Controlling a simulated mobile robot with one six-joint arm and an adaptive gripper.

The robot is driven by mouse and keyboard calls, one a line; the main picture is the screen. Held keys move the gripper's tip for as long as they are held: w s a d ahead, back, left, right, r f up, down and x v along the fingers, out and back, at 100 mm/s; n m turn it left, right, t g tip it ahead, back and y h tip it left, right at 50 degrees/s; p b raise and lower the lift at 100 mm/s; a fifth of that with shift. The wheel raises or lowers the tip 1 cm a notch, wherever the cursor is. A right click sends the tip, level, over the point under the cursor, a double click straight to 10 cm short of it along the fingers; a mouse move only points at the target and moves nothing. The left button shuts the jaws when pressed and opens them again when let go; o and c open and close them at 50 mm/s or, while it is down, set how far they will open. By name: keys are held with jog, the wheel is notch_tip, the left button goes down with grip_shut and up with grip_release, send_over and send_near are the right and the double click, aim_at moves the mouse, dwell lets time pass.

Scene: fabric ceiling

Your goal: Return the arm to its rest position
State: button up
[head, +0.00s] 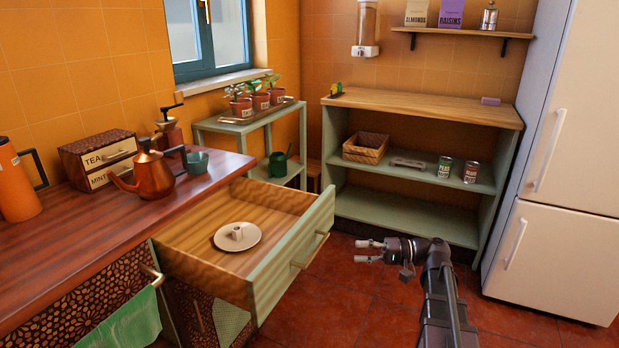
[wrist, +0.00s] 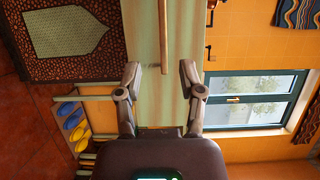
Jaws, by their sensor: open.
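My gripper (head: 364,251) is open and empty in the head view. It is held out sideways over the red floor, to the right of the open drawer (head: 215,262) and apart from its brass-coloured handle (head: 311,250). In the wrist view, which is turned sideways, the two fingers (wrist: 160,72) stand apart with nothing between them. The drawer's pale green front (wrist: 145,35) and handle (wrist: 163,35) lie beyond them. My arm runs from the bottom right of the head view up to the gripper.
The drawer juts out from the counter (head: 75,235) and holds a plate (head: 238,250) with a small pale object on it. A green shelf unit (head: 400,204) stands behind the gripper, and a white fridge (head: 565,150) stands at right. The floor (head: 350,300) around the gripper is clear.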

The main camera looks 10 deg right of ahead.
jog(key=s+a+f+g+h, duration=0.25)
jog(key=a+f+h, duration=0.35)
jog(key=f, duration=0.4)
jog(key=s+d+f+n+h, duration=0.25)
jog(key=s+f+h, duration=0.5)
jog(key=h, duration=0.45)
notch_tip(320, 180, up, 34)
jog(key=p, duration=3.4)
jog(key=shift+w+m+p, duration=0.3)
jog(key=shift+w+m, duration=0.05)
jog(key=shift+w, duration=0.1)
jog(key=shift+d+f, duration=0.15)
